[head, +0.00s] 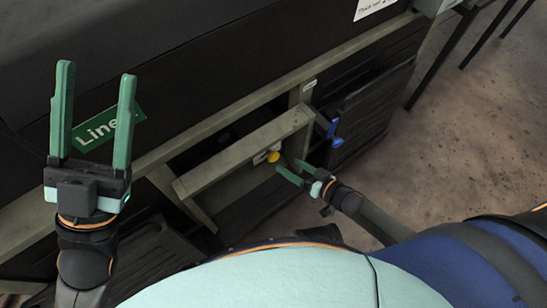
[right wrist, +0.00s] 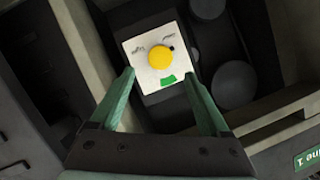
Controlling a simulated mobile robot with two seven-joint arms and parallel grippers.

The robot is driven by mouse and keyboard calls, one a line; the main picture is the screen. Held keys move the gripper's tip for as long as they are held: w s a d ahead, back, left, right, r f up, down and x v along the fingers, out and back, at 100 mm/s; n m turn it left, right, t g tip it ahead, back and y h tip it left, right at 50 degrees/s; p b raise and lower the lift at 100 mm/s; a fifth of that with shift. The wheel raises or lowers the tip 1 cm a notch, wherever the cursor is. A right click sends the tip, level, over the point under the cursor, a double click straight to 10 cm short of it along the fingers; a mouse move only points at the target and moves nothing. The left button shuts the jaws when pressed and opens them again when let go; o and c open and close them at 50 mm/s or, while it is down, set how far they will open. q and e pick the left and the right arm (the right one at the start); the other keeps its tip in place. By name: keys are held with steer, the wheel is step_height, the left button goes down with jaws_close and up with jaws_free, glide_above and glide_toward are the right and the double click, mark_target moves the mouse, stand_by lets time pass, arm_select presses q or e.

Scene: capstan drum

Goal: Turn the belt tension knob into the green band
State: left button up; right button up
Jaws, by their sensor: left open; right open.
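The belt tension knob is a round yellow knob (right wrist: 159,57) on a pale square plate (right wrist: 140,48) in the right wrist view. A dark mark shows at the knob's right edge, and a green band (right wrist: 167,79) lies on the plate below it. In the head view the yellow knob (head: 273,157) sits inside the machine opening. My right gripper (head: 290,171) is open and empty just short of the knob; in the right wrist view its fingers (right wrist: 160,78) stand apart below and either side of the plate. My left gripper (head: 96,85) is open, raised, far from the knob.
A pale beam (head: 243,152) crosses the opening beside the knob. A blue handle (head: 330,128) sticks out right of it. Round dark drums (right wrist: 234,85) lie inside the machine. A green "Line" sign (head: 95,130) is behind my left gripper.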

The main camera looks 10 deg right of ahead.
mark_target(277, 157)
steer(key=b+x, duration=0.3)
steer(key=x, duration=0.3)
steer(key=shift+w+a+f, duration=0.15)
steer(key=shift+w+f, duration=0.1)
steer(key=shift+f, duration=0.05)
arm_select(q)
steer(key=shift+w+d+f, duration=0.1)
steer(key=shift+d+f, duration=0.05)
steer(key=shift+f, duration=1.05)
steer(key=shift+w+d+f, duration=0.1)
steer(key=shift+f, duration=1.1)
arm_select(e)
steer(key=shift+w+a+f, duration=0.1)
steer(key=shift+w+a, duration=0.3)
steer(key=shift+w, duration=0.2)
jaws_close()
